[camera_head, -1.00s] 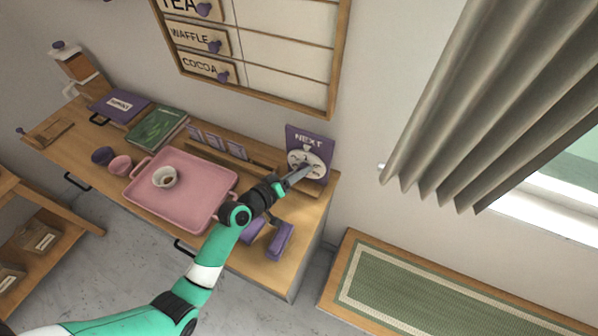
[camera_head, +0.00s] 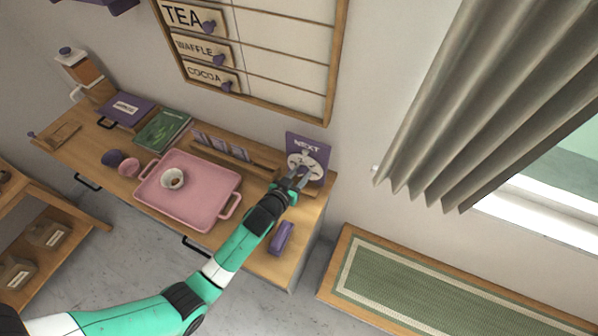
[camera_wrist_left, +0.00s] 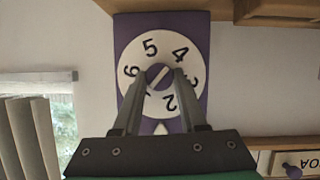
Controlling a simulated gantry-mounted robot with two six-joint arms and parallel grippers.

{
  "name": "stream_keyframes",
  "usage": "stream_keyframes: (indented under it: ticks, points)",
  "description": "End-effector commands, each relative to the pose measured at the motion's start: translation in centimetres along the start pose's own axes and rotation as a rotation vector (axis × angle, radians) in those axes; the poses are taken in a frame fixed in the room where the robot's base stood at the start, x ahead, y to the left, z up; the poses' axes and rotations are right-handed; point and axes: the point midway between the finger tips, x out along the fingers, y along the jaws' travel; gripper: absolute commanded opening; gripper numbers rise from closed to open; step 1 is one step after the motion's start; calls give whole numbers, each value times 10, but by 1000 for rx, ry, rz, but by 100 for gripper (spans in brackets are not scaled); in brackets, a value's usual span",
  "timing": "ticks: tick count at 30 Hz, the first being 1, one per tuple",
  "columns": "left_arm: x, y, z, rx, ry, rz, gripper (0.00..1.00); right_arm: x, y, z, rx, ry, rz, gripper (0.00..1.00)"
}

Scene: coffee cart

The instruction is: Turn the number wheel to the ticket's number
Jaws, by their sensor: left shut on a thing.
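The purple NEXT board (camera_head: 309,145) stands at the right end of the counter with a round white number wheel (camera_head: 294,158) on it. My left gripper (camera_head: 303,172) is at the wheel, shut on its central knob (camera_wrist_left: 158,74). In the left wrist view the board is upside down and the wheel (camera_wrist_left: 150,33) shows 2, 3, 4, 5 and 6. The 1 is mostly hidden by a finger. A white pointer (camera_wrist_left: 160,128) sits below the wheel there, close to the 2. Purple-and-white cards (camera_head: 220,146) stand in a rack; no number is legible. My right gripper is out of view.
A pink tray (camera_head: 200,209) with a cup (camera_head: 173,178) lies left of my left arm. A purple block (camera_head: 281,238) sits near the counter's front right. A menu board (camera_head: 284,58) hangs above. A green mat bench (camera_head: 420,285) stands at the right.

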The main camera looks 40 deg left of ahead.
Motion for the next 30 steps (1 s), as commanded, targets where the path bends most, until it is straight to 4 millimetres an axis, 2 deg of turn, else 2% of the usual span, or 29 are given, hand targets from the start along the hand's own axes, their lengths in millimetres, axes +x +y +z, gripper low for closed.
stream_keyframes:
  ticks: [30]
  points:
    - [4, 8, 6, 883, -18, -389, 0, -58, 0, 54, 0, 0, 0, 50]
